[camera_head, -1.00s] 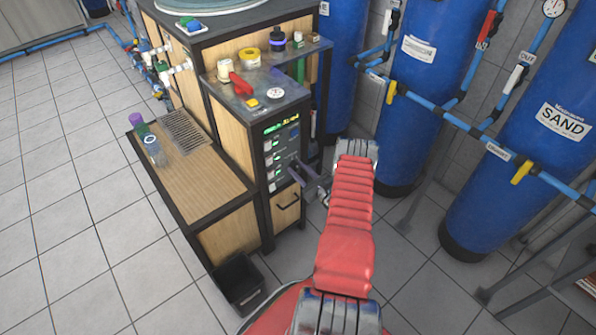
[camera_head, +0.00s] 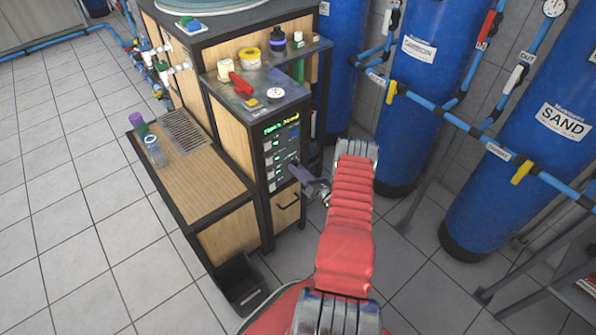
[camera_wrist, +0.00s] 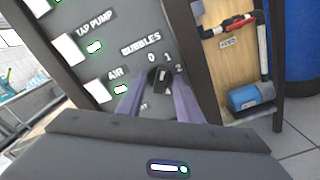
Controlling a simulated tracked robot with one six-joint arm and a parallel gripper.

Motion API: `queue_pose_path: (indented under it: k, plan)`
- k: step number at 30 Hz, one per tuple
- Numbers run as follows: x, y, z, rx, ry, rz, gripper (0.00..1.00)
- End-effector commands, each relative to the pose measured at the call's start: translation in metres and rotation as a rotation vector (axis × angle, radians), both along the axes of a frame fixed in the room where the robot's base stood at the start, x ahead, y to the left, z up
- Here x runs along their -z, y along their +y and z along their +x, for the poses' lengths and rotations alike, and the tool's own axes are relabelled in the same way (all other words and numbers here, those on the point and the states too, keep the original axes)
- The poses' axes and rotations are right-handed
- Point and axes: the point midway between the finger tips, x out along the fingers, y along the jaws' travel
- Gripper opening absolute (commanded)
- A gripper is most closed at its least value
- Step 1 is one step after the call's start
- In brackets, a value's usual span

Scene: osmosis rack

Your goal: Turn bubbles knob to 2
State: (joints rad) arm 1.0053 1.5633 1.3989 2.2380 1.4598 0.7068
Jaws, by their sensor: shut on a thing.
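The bubbles knob (camera_wrist: 157,76) is a small dark dial on the black control panel (camera_wrist: 110,48), under the white BUBBLES label and the scale 0, 1, 2. My gripper (camera_wrist: 158,88) has its two purple-grey fingers on either side of the knob, shut on it. In the head view my gripper (camera_head: 297,172) reaches the panel's lower right part, and the knob is hidden behind the fingers. The fingers cover part of the dial in the wrist view, and I cannot tell exactly where its pointer stands.
White switches labelled TAP PUMP (camera_wrist: 63,51) and AIR (camera_wrist: 97,91) sit left of the knob. Right of the panel are a red-handled valve (camera_wrist: 236,22) and a blue pump (camera_wrist: 246,98). A low wooden bench (camera_head: 190,185) and a black bin (camera_head: 240,280) stand nearby.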

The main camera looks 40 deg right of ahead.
Motion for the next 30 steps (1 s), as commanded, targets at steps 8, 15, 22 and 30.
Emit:
queue_pose_path:
  k: [8,15,22,30]
  plan:
    - [0.0005,-0.0004,0.0,0.002,-0.026,0.261,0.1]
    - [0.0005,-0.0008,-0.0002,0.003,-0.051,0.486,0.1]
    - [0.0006,-0.0013,-0.0003,0.005,-0.073,0.688,0.1]
    - [0.0008,-0.0019,-0.0006,0.006,-0.091,0.845,0.1]
